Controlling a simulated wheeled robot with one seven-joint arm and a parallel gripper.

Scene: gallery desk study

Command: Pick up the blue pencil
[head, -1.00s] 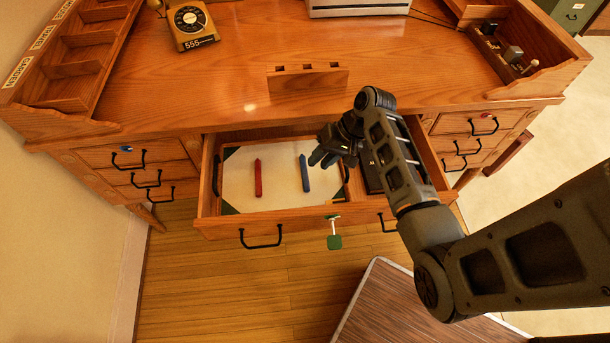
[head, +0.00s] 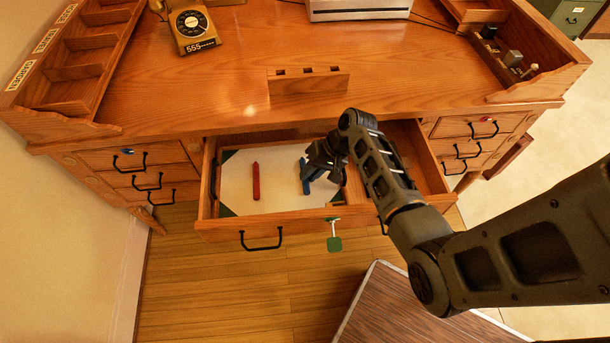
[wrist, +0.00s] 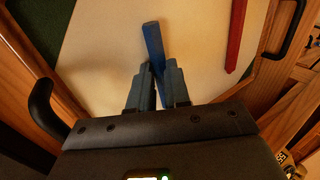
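The blue pencil (head: 306,184) lies on the pale sheet in the open drawer (head: 290,229), right of the red pencil (head: 256,182). My gripper (head: 312,174) is down at the blue pencil from the right. In the wrist view, the blue pencil (wrist: 153,43) runs between the two fingertips of my gripper (wrist: 158,66), its far end sticking out beyond them. The gap at the tips is narrow and close to the pencil's sides. Contact is not clear. The pencil's near part is hidden. The red pencil (wrist: 240,35) lies apart at the upper right.
The drawer's walls surround the pencils closely. A green-tagged key (head: 334,242) hangs at the drawer front. A small wooden rack (head: 307,82) and a rotary telephone (head: 194,28) stand on the desk. A brown table (head: 420,305) stands in front.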

